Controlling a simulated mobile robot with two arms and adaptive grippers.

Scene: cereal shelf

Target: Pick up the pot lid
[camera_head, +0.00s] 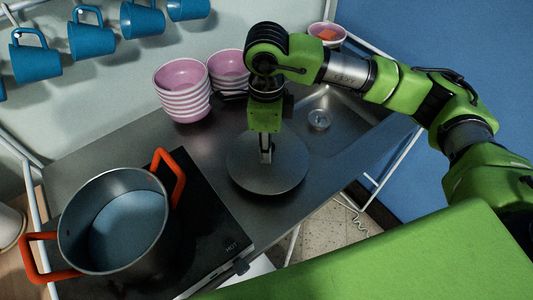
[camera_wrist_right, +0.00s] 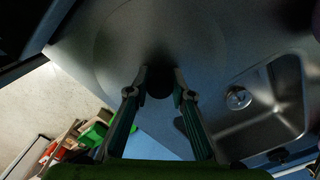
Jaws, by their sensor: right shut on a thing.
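The pot lid (camera_head: 267,177) is a round grey metal disc on or just above the steel counter, right of the pot; I cannot tell if it touches the counter. My right gripper (camera_head: 266,156) points down over its middle and is shut on its knob. In the right wrist view the gripper (camera_wrist_right: 160,76) has its two fingers on either side of the dark knob (camera_wrist_right: 159,84), with the lid (camera_wrist_right: 150,35) behind it. The open pot (camera_head: 115,222), with orange handles, stands on the black hob at the left. My left gripper is not in view.
Stacked pink bowls (camera_head: 183,91) stand behind the lid. A sink (camera_head: 335,112) lies to the right, with a pink bowl (camera_head: 327,34) beyond it. Blue mugs (camera_head: 90,38) hang at the upper left. The black hob (camera_head: 210,235) has free room beside the pot.

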